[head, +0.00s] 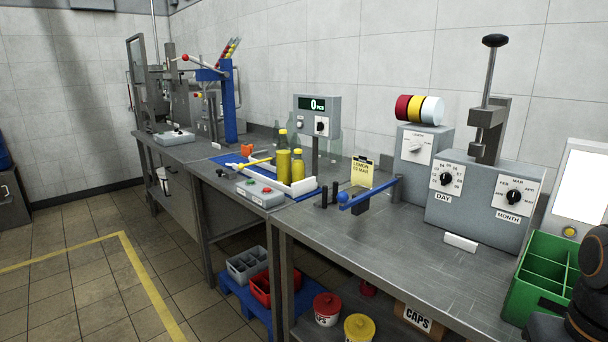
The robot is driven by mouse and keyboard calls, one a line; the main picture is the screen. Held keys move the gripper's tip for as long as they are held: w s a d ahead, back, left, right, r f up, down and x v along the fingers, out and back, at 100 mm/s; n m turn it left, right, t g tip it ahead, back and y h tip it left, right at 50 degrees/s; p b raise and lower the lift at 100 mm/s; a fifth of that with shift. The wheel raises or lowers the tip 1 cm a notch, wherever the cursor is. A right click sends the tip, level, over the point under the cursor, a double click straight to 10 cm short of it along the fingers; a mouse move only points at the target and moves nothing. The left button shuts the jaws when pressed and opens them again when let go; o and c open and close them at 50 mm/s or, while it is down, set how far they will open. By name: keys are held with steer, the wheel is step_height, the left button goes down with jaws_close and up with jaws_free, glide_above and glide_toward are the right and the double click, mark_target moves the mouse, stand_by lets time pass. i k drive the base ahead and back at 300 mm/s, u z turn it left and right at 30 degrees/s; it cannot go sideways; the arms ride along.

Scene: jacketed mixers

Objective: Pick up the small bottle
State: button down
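Two bottles with yellow contents stand upright close together on the middle bench. The shorter one (298,168) is on the right, and the taller one (282,163) is just left of it. They stand beside a white rail (300,188) near a blue mat. Clear greenish bottles (291,137) show faintly behind them. A dark part of my arm shows at the lower right edge, far from the bottles. My gripper is not in view.
A grey control box (261,193) stands in front of the bottles, and a blue bar (370,193) lies to their right. A green divided crate (543,275) sits at the right bench end. The near bench top (400,250) is mostly clear.

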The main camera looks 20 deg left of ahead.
mark_target(298, 165)
steer(key=u, duration=0.3)
steer(key=k, duration=0.45)
steer(key=u, duration=1.05)
steer(key=k, duration=0.9)
steer(key=u, duration=1.05)
steer(key=i, duration=3.05)
steer(key=z, duration=0.55)
steer(key=i, duration=1.05)
steer(key=z, duration=1.85)
steer(key=i, duration=0.9)
steer(key=z, duration=0.75)
